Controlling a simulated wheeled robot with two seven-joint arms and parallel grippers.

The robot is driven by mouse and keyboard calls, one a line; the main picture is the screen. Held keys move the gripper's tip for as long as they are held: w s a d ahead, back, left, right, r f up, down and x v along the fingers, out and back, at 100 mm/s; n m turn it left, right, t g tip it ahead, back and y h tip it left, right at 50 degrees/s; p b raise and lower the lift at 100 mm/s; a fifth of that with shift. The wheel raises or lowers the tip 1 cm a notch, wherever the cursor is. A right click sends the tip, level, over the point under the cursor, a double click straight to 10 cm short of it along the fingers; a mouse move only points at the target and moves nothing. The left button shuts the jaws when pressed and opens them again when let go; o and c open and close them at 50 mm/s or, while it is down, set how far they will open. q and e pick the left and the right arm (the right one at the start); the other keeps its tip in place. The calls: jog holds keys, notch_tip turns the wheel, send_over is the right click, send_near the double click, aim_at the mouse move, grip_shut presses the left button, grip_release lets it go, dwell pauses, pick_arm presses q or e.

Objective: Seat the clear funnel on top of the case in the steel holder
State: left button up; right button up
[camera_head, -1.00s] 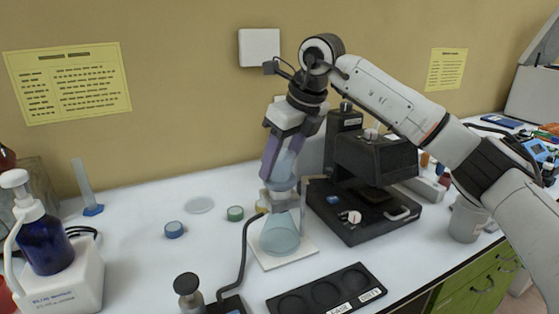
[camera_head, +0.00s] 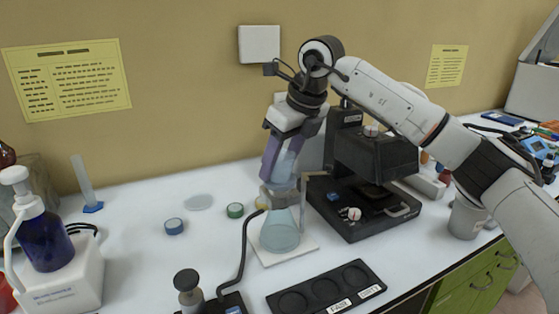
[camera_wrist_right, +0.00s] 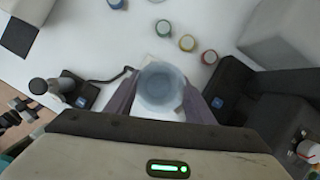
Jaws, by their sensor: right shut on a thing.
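The clear funnel (camera_head: 284,166) is between the fingers of my right gripper (camera_head: 280,180), which is shut on it. It is upright, just above or on the steel holder (camera_head: 279,197); I cannot tell whether it touches the case, which is hidden. The right wrist view shows the funnel's round bluish top (camera_wrist_right: 161,85) between the two purple fingers. Below the holder stands a conical glass flask (camera_head: 280,234) on a white square plate. My left gripper is not in view.
A black microscope-like instrument (camera_head: 372,160) stands close to the right of my gripper. A black tray with round wells (camera_head: 327,289) lies in front. A blue pump bottle (camera_head: 45,243) stands far left.

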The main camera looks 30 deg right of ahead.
jog(key=shift+f, duration=0.25)
dwell(0.4)
jog(key=o, duration=1.5)
jog(key=shift+c, duration=0.2)
notch_tip(320, 180, up, 5)
jog(key=p, duration=0.4)
jog(key=shift+r, duration=1)
